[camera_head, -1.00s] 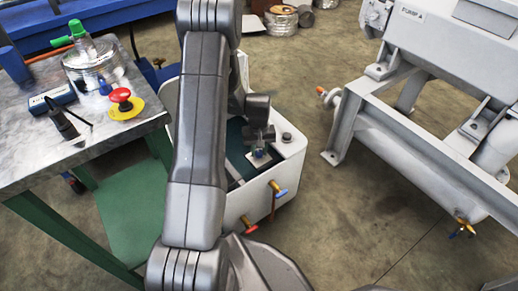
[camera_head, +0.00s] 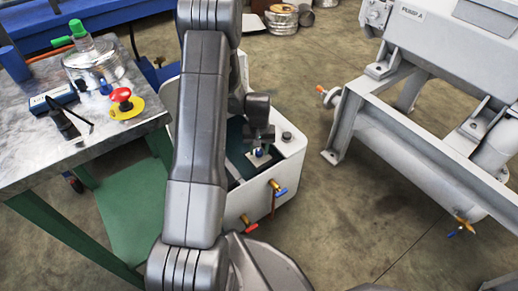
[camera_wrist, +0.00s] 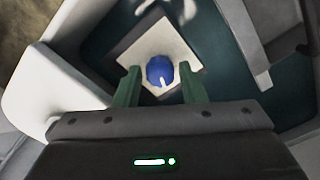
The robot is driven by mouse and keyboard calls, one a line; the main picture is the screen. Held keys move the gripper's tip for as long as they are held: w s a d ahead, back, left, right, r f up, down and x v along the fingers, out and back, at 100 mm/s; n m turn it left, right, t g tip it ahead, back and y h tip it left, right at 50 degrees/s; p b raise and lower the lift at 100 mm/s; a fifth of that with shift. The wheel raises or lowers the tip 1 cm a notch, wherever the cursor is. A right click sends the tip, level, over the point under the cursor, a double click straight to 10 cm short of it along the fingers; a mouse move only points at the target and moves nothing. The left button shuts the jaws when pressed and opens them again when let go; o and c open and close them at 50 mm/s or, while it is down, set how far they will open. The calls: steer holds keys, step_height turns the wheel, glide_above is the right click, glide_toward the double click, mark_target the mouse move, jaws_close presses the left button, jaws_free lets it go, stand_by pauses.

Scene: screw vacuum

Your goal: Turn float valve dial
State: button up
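The float valve dial (camera_wrist: 160,70) is a round blue knob with a white pointer mark. It sits on a pale square plate (camera_wrist: 186,52) inside the white tank. In the head view the dial (camera_head: 258,152) shows as a small blue spot below my wrist. My gripper (camera_wrist: 161,68) is open, with one green finger on each side of the dial. A narrow gap shows between the dial and each finger. The pointer mark faces toward the gripper body. In the head view my arm hides part of the tank, and the fingers are hard to make out.
The white tank (camera_head: 236,208) has rim walls close around the gripper, with red- and blue-handled taps outside. A metal workbench (camera_head: 30,150) with a red button (camera_head: 121,95) stands left. A grey machine frame (camera_head: 400,140) stands right. Floor between tank and frame is clear.

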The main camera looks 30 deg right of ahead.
mark_target(259, 151)
step_height(259, 151, up, 14)
steer(key=p, duration=0.4)
steer(key=shift+f, duration=0.1)
step_height(259, 151, down, 14)
steer(key=b, duration=0.4)
stand_by(0.4)
